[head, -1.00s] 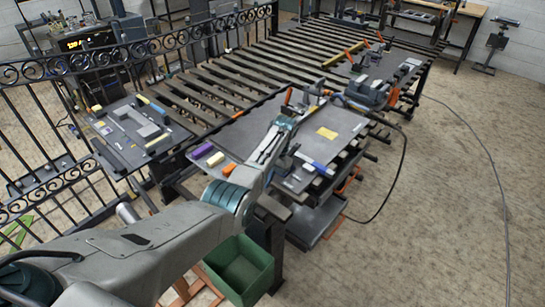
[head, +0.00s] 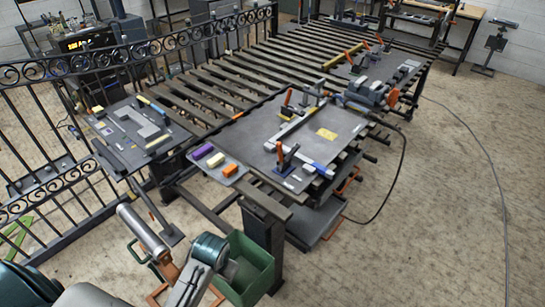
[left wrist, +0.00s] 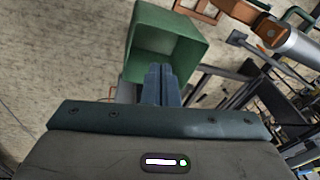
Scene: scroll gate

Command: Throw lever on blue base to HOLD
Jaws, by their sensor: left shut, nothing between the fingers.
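A lever with an orange handle (head: 280,151) stands roughly upright on a dark bluish base at the near side of the grey workbench top. A second lever with an orange grip (head: 287,97) stands at the bench's far left edge. My right gripper is not in view.
The green bin (head: 247,268) stands below the bench. A small tray (head: 218,169) with purple and orange blocks adjoins the bench's left end. A side table (head: 120,149) and a black iron railing (head: 60,170) are at left. A black cable hangs at right.

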